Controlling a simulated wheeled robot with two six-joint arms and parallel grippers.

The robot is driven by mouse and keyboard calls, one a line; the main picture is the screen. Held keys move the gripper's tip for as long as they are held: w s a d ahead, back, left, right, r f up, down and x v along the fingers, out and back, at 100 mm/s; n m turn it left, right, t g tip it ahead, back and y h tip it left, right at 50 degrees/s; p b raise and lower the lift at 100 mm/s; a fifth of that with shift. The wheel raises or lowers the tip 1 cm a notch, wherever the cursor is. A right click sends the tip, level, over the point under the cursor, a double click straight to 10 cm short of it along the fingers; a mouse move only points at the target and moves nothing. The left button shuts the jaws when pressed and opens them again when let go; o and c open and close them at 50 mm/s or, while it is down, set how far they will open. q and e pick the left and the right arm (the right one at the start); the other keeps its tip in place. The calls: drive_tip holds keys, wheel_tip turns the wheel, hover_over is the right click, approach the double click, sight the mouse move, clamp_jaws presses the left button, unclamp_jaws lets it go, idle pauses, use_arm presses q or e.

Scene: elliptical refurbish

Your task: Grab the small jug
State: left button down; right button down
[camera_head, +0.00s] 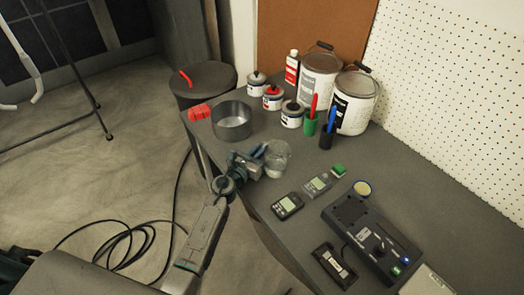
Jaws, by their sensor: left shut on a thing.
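The small jug is a clear glass vessel (277,160) near the left edge of the grey workbench. My left gripper (262,152) is at its left side, with its fingers at the near wall and rim of the jug. It is shut on the jug. The jug looks upright; whether it touches the bench top is too small to tell. My right gripper is not in view; a dark shape shows at the lower left corner.
Left of the jug stands a grey metal pan (232,121) with a red item (199,112) beside it. Paint cans (355,102) and small jars (292,114) stand behind. Handheld meters (287,205) and a dark device (371,238) lie nearer. Cables (125,242) lie on the floor.

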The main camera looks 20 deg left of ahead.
use_arm(q)
drive_tip(key=shift+r+p, duration=1)
drive_tip(key=shift+r, duration=0.8)
drive_tip(key=s+r, duration=0.1)
drive_tip(key=s, duration=1.4)
drive_tip(key=shift+s+d, duration=0.2)
drive_tip(key=shift+s, duration=0.2)
drive_tip(key=shift+s+r, duration=0.1)
